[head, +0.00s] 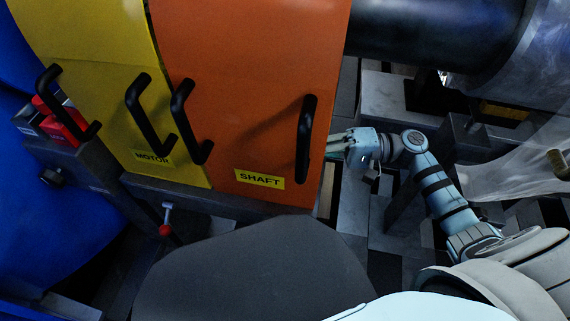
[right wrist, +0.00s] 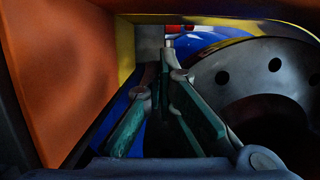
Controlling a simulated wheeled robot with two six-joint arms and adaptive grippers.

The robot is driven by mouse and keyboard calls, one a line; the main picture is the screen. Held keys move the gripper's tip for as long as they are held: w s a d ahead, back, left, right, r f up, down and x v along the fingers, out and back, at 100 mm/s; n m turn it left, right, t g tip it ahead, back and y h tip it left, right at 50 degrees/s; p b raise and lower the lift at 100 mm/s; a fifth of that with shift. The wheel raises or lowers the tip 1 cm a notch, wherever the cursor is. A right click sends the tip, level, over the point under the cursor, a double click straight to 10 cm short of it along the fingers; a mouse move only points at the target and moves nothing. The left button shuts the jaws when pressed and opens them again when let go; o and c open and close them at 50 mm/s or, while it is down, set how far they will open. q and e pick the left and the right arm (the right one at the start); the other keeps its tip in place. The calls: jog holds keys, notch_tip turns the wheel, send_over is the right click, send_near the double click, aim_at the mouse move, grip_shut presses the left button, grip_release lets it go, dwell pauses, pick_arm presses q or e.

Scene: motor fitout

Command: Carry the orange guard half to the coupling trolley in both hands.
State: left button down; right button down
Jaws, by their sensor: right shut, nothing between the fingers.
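The orange guard half (head: 255,80), labelled SHAFT, stands upright beside the yellow MOTOR guard (head: 95,45) in the head view. It has a black left handle (head: 183,120) and a black right handle (head: 305,140). My right gripper (head: 332,144) is at the guard's right edge, just right of the right handle, apart from it and not around it. In the right wrist view its green-padded fingers (right wrist: 163,78) are shut and empty, with an orange surface (right wrist: 62,75) on the left. My left gripper and the coupling trolley cannot be made out.
A dark drum (head: 430,30) lies behind the guard at upper right. A dark disc with holes (right wrist: 255,80) is right of the fingers in the wrist view. A red-tipped lever (head: 166,225) stands below the guards. Crinkled clear sheeting (head: 515,180) hangs at right.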

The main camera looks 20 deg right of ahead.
aim_at(285, 165)
jog(key=x, duration=0.4)
jog(key=shift+w+f, duration=0.1)
jog(key=shift+s+a, duration=0.35)
jog(key=shift+s, duration=0.25)
jog(key=shift+s+a, duration=0.4)
jog(key=shift+s, duration=0.2)
jog(key=shift+s+a, duration=0.3)
jog(key=shift+s, duration=0.25)
pick_arm(q)
jog(key=shift+w+d+f, duration=0.1)
jog(key=shift+w+d, duration=0.1)
jog(key=shift+w, duration=0.15)
